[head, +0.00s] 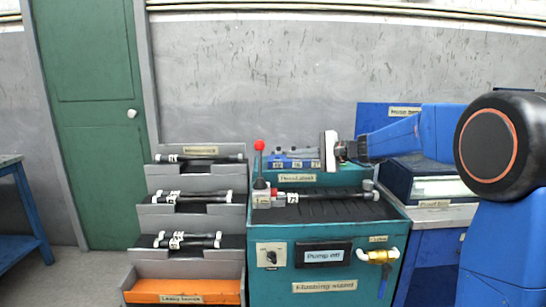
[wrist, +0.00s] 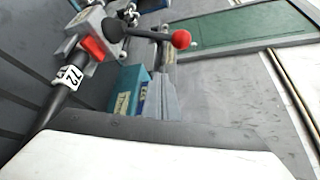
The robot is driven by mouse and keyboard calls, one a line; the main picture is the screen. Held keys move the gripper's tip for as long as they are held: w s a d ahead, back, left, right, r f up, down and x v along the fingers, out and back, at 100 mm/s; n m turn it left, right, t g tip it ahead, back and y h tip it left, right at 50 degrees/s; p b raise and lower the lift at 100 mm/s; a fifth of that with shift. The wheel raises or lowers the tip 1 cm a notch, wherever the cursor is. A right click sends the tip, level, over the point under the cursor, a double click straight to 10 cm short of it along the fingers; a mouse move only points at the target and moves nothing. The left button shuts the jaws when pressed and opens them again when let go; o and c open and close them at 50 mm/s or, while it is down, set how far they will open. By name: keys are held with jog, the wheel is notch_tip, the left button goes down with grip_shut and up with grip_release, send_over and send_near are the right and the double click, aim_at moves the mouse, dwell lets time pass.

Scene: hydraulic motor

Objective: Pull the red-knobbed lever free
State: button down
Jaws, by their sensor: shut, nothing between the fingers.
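The lever stands upright at the left of the green flushing stand (head: 325,288), with a red ball knob (head: 259,145) on top of a thin shaft (head: 258,170). In the wrist view, the red knob (wrist: 181,39) and dark shaft (wrist: 148,34) show at the upper middle, joined to a dark round pivot on a grey block. My gripper (head: 324,152) is to the right of the lever, at about knob height and apart from it. It is shut and empty. Its white and dark body fills the bottom of the wrist view, and its fingertips are hard to make out.
A tagged hose with a red end (head: 279,192) lies across the stand's black ribbed top, beside the lever's block. Small blue and grey parts (head: 293,160) sit behind it. A grey hose rack (head: 147,205) stands to the left. The space above the knob is clear.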

aim_at(260, 158)
jog(key=w+a, duration=0.1)
jog(key=a, duration=0.8)
jog(key=shift+a+f, duration=0.15)
jog(key=shift+f, duration=0.1)
dwell(0.5)
